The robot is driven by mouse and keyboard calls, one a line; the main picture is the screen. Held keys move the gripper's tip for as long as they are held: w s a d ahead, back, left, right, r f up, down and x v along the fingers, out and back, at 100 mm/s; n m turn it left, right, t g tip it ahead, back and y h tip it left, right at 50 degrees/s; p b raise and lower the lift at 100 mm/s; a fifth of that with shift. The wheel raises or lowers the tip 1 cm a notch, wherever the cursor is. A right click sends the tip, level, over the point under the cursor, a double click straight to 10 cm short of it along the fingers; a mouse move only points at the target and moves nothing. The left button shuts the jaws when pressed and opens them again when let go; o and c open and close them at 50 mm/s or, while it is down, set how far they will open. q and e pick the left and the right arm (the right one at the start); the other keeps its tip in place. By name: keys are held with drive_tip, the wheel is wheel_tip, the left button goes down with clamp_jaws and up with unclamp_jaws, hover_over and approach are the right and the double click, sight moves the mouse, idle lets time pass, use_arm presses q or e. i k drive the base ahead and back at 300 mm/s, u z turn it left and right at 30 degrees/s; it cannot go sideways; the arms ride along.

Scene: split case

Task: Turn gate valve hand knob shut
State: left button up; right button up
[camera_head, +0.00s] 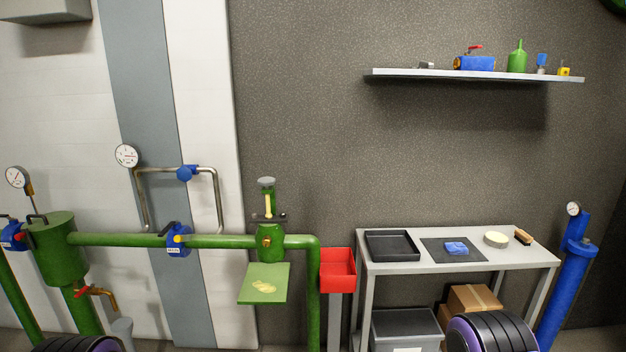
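A green gate valve (270,240) sits in the green pipe, left of the picture's middle. Its grey round hand knob (266,181) is at the top of a yellow stem (268,204) held in a green upright frame. The knob stands clear above the valve body with nothing touching it. How far the valve is open cannot be read for certain. Neither gripper is in view. Only dark rounded parts of my own arms show at the bottom edge, left and right.
A green tray (253,292) with a yellowish cloth lies below the valve. A red bin (338,280) stands right of the pipe. A grey table (480,261) and a wall shelf (420,73) are at the right. The wall around the knob is clear.

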sight(265, 181)
drive_tip(key=z, duration=0.1)
drive_tip(key=i, duration=1.25)
